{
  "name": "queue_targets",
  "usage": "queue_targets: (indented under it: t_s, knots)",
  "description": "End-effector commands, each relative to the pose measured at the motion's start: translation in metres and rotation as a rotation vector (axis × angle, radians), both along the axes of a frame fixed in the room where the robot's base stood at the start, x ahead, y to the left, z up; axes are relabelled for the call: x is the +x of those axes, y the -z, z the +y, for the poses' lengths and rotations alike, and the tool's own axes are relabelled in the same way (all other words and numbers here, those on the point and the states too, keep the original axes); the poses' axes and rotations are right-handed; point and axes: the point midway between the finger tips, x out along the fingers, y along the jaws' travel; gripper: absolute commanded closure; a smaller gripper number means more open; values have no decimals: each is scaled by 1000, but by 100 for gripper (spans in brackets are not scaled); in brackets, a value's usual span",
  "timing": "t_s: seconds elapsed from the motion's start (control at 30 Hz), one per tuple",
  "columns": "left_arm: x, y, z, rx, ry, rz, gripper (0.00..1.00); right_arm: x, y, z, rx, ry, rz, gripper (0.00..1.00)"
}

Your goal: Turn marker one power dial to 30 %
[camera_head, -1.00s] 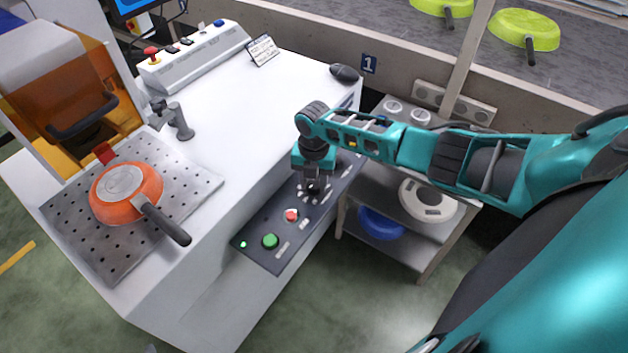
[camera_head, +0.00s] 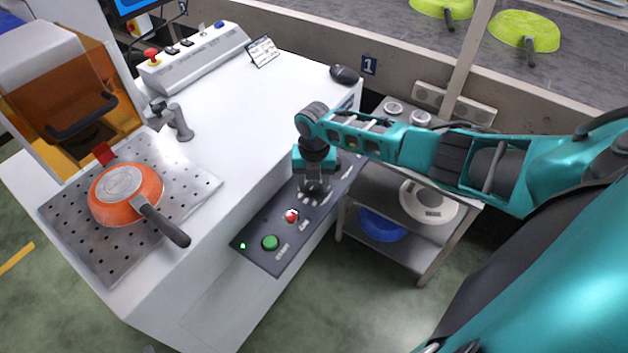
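The dark control panel (camera_head: 258,250) is on the front of the white cabinet. It bears a green button (camera_head: 270,242), a red button (camera_head: 291,216) and a lit green lamp (camera_head: 242,246). My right gripper (camera_head: 315,187) points down at the panel, just beyond the red button. Its fingers are over the dial area and hide the dial there. I cannot make out whether the fingers are closed around it, nor the dial's setting. My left gripper is not in view.
An orange pan (camera_head: 126,190) lies upside down on a perforated metal plate (camera_head: 90,255) at the left. A shelf rack (camera_head: 430,262) with a white round item and a blue one stands right of the cabinet. Lime pans (camera_head: 524,31) are on the conveyor behind.

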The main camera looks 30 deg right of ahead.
Motion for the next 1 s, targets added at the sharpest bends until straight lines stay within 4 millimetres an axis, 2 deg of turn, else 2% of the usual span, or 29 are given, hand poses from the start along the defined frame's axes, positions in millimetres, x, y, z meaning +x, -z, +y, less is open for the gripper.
queue_targets:
  t_s: [0.03, 0.17, 0.47, 0.57, 0.9, 1.0]
  knots:
    - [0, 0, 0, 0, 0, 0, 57, 0, 0, 0, 0, 0, 0, 47]
    - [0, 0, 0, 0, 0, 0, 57, 0, 0, 0, 0, 0, 0, 36]
    - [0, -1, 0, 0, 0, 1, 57, 0, -5, 0, -1, 1, -1, 36]
    - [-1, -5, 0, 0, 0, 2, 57, 1, -18, -1, -2, 1, -4, 36]
    - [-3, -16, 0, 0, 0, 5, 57, 1, -91, -1, -1, 0, -5, 36]
    - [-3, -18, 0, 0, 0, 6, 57, 0, -108, -1, -1, 0, -3, 36]
